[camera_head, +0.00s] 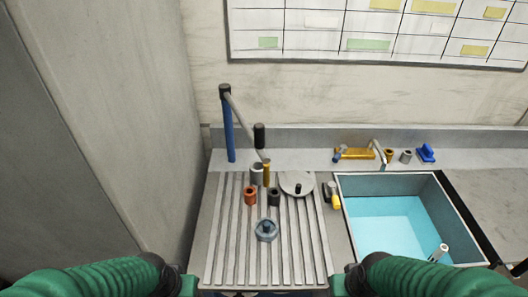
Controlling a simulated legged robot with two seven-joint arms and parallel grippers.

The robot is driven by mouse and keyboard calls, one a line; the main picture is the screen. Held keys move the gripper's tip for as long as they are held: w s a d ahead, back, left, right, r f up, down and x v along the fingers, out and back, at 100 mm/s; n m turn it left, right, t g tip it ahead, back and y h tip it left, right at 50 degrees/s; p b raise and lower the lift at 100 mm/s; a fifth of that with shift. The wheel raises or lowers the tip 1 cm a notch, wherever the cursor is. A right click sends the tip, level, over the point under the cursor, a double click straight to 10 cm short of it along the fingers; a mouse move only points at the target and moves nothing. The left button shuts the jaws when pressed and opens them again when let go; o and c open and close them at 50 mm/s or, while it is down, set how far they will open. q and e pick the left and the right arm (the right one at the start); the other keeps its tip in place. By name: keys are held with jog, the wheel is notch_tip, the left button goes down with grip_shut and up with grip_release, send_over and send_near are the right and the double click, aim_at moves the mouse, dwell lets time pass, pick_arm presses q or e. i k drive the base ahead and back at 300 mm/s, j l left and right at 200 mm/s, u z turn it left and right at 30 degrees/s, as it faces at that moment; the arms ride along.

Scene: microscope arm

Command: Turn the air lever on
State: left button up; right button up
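No part is clearly readable as the air lever. A small yellow and black fitting (332,195) sits at the right edge of the ribbed drainboard, just left of the sink. A yellow fixture with blue ends (355,154) is on the ledge behind the sink, beside a grey spout (379,153). Either could carry a lever; their settings are too small to tell. My green arms show along the bottom edge, at the lower left and lower right, well short of both fittings. My gripper fingers are below the picture, so their opening is hidden.
A blue post (228,125) with a jointed grey arm stands at the back left. Several small cups and a round grey lid (297,183) are on the drainboard (225,240). A wall stands close on the left.

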aim_at(331, 187)
jog(key=i+l+u, duration=0.3)
jog(key=u, duration=0.2)
jog(key=i+l+u, duration=0.25)
jog(key=l+u, duration=0.2)
